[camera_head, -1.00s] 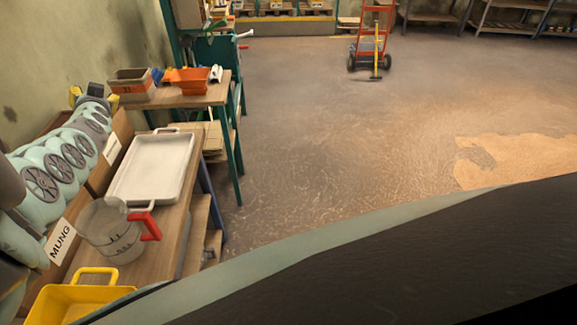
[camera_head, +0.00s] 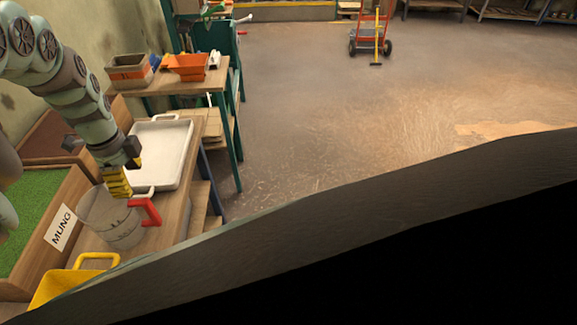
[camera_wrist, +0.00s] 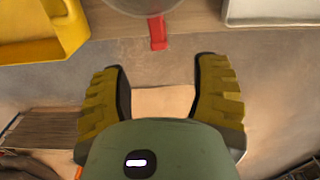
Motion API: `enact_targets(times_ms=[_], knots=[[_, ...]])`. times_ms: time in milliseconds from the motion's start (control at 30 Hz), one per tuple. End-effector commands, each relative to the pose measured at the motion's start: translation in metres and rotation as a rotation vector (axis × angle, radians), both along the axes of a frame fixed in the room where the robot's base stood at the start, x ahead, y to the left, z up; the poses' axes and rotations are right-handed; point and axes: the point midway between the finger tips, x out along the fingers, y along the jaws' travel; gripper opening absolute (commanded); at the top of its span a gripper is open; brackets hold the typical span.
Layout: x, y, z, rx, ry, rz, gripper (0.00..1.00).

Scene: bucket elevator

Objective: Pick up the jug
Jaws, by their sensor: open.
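The clear jug (camera_head: 108,216) with a red handle (camera_head: 149,211) stands upright on the wooden bench, between the white tray and the yellow container. My gripper (camera_head: 118,184) is above the jug's far rim in the head view, its yellow fingers pointing down. In the wrist view, my gripper (camera_wrist: 161,84) is open with nothing between its fingers. The red handle (camera_wrist: 157,33) lies ahead of the gap between the fingertips, apart from them. Only part of the jug (camera_wrist: 145,5) shows at the top edge there.
A white tray (camera_head: 163,150) and a yellow container (camera_head: 70,285) flank the jug. A wooden bin of green grains (camera_head: 35,215) labelled MUNG is at the left. A second table (camera_head: 190,86) holds small boxes.

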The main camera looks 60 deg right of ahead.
Motion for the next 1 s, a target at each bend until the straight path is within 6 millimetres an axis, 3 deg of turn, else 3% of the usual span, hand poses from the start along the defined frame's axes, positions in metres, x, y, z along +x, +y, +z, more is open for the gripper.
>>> enact_targets(times_ms=[33, 333, 1000], knots=[[-0.003, -0.003, -0.013, -0.003, 0.007, -0.006, 0.61], [-0.003, -0.004, -0.061, -0.004, 0.002, -0.005, 0.61], [-0.005, -0.003, -0.105, -0.006, 0.0, -0.006, 0.61]])
